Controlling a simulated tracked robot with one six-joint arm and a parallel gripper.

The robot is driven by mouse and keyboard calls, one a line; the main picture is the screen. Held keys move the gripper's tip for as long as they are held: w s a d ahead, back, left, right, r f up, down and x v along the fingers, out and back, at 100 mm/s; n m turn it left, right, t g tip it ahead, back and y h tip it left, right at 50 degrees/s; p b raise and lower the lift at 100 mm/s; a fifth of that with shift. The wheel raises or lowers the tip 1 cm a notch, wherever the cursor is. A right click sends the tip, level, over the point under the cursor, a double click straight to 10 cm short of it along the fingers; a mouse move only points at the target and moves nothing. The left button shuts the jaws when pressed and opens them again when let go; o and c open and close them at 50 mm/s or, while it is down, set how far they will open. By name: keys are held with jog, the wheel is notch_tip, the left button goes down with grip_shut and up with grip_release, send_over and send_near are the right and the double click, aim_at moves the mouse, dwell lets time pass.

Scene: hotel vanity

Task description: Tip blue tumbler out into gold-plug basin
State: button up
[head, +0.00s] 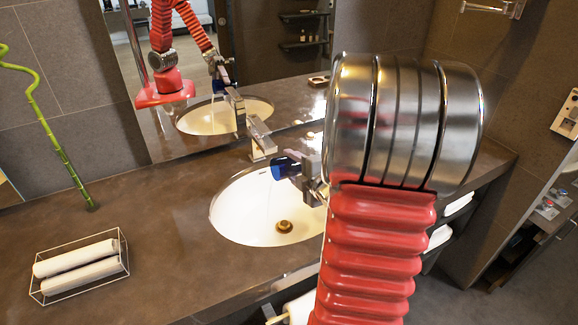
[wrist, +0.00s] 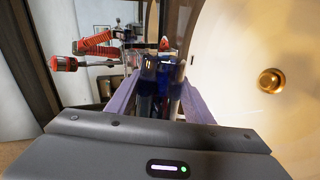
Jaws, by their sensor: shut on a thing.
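The blue tumbler (head: 282,168) is over the back part of the white oval basin (head: 232,210), above its rim level. It looks tipped nearly onto its side, with one end toward the left. The gold plug (head: 284,226) sits on the basin floor, in front of and below the tumbler. My gripper (head: 300,174) is shut on the tumbler from the right; my arm hides part of it and the basin's right side. In the wrist view the tumbler (wrist: 160,78) is between the two fingers, with the gold plug (wrist: 270,81) to the right.
A square metal faucet (head: 262,138) stands just behind the tumbler. The mirror (head: 215,45) rises behind the counter. A wire rack with rolled white towels (head: 80,268) and a green bamboo stalk (head: 65,155) are at left. The counter between rack and basin is clear.

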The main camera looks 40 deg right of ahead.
jog(key=shift+a+f+n+h, duration=0.1)
jog(key=shift+f+n+h, duration=0.45)
jog(key=shift+n, duration=0.55)
jog(key=shift+f+n+g+h, duration=0.3)
jog(key=shift+f+n+h, duration=0.15)
jog(key=shift+n, duration=0.45)
dwell(1.2)
jog(key=shift+w, duration=0.2)
jog(key=w+a+n+y, duration=0.1)
jog(key=w+a, duration=0.4)
jog(key=a, duration=0.6)
jog(key=w+a+n+t+y, duration=0.1)
jog(key=w+a, duration=0.4)
jog(key=a, duration=0.7)
jog(key=w+a+n+y, duration=0.2)
jog(key=w+a, duration=0.3)
jog(key=a, duration=0.6)
jog(key=shift+w+a+f+n+y, duration=0.25)
jog(key=shift+n+y, duration=0.05)
jog(key=shift+y, duration=0.6)
